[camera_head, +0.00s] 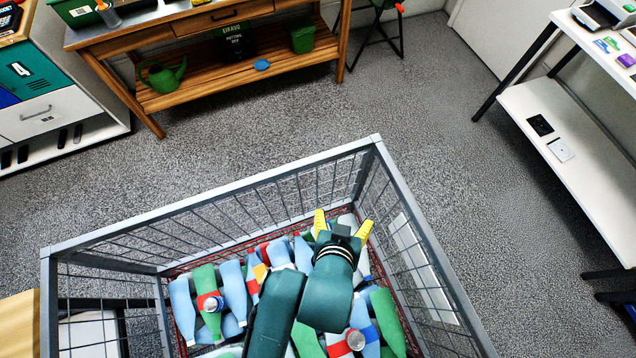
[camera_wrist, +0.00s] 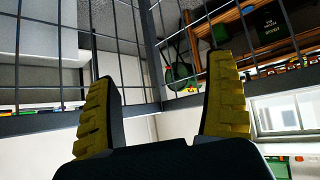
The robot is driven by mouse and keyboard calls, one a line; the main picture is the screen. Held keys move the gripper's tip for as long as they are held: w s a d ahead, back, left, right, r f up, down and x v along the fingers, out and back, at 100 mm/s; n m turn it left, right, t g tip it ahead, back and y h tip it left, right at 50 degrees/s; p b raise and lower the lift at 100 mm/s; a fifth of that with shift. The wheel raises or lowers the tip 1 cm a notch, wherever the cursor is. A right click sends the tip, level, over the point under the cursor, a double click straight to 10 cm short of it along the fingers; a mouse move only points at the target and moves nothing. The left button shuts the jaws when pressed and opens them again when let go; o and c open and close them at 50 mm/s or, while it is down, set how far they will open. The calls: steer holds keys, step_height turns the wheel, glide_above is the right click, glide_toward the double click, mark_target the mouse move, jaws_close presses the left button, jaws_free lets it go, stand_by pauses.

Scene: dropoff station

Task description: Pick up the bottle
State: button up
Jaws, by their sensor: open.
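Several bottles in blue, green and white lie in a heap in a wire-walled crate (camera_head: 210,208) in the head view. One green bottle with a red band (camera_head: 207,290) lies at the left of the heap. A blue bottle (camera_head: 233,288) lies beside it. My gripper (camera_head: 342,226) is over the crate's far right part, its yellow fingers spread and empty. In the wrist view my gripper (camera_wrist: 165,100) is open with nothing between the fingers, and no bottle shows there. My arm hides part of the heap. Which bottle is meant I cannot tell.
The crate's grey rim and mesh walls stand close around my gripper. A wooden workbench (camera_head: 220,90) is at the back, a white shelf (camera_head: 590,190) at the right, and a drawer cabinet (camera_head: 45,112) at the left. Grey floor between them is clear.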

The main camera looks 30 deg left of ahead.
steer(key=s+f+n+g+b, duration=0.1)
steer(key=s+f+g+b, duration=0.1)
steer(key=s+f, duration=0.35)
steer(key=s+f+g+h+b, duration=0.1)
steer(key=s+f+b, duration=0.15)
steer(key=f, duration=0.65)
steer(key=s+f+n+g+b, duration=0.15)
steer(key=s+f, duration=0.25)
steer(key=f, duration=0.4)
steer(key=shift+m, duration=0.45)
steer(key=b+x, duration=0.3)
steer(key=x, duration=0.6)
steer(key=shift+w+d+f+b, duration=0.1)
steer(key=shift+w+f+b, duration=0.1)
steer(key=shift+f+b, duration=0.15)
steer(key=b+x, duration=0.1)
steer(key=x, duration=0.1)
steer(key=b+x, duration=0.1)
steer(key=x, duration=0.1)
steer(key=b+x, duration=0.1)
steer(key=shift+w+d+f, duration=0.1)
steer(key=shift+w+f, duration=0.2)
steer(key=shift+w, duration=0.1)
steer(key=c, duration=1.4)
